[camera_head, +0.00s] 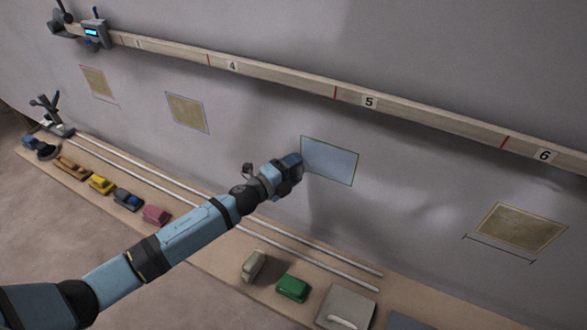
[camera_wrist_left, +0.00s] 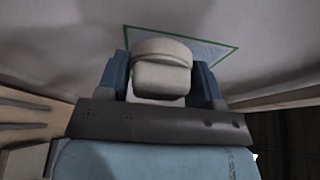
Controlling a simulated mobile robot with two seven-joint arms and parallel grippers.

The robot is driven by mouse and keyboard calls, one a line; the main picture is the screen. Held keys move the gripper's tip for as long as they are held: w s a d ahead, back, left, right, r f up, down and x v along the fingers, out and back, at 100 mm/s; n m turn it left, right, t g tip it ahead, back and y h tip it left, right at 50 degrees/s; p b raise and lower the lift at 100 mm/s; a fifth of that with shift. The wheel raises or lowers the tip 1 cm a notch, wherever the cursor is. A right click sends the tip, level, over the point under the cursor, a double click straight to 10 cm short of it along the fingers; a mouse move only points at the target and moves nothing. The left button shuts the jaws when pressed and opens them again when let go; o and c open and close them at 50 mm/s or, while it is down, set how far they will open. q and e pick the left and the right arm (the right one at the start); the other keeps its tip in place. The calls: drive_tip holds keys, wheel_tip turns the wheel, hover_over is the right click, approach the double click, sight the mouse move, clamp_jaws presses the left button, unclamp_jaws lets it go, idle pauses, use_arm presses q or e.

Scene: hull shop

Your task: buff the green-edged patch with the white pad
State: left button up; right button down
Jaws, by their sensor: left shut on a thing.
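The green-edged patch (camera_head: 333,162) is on the grey wall below the rail, and its inside looks pale blue-grey. My left gripper (camera_head: 296,163) is at the patch's left edge in the head view. In the left wrist view my left gripper (camera_wrist_left: 161,85) is shut on the white pad (camera_wrist_left: 162,60), a block with a rounded top. Behind the pad, part of the green-edged patch (camera_wrist_left: 205,52) shows. I cannot tell whether the pad touches the wall. The pad is hidden in the head view. My right gripper is not in view.
A numbered rail (camera_head: 290,75) runs along the wall, with a small device (camera_head: 95,33) at its left end. Brownish patches (camera_head: 187,112) and (camera_head: 518,228) are also on the wall. The shelf below carries coloured blocks, including a green one (camera_head: 292,288), and a grey box (camera_head: 345,307).

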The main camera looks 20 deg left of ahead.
sight(317, 175)
use_arm(q)
drive_tip(key=d+f+b, duration=0.3)
drive_tip(key=f, duration=0.1)
drive_tip(key=shift+s, duration=0.35)
drive_tip(key=shift+d+f, duration=0.2)
drive_tip(key=shift+d, duration=0.1)
drive_tip(key=shift+w+d, duration=0.15)
drive_tip(key=shift+w, duration=0.75)
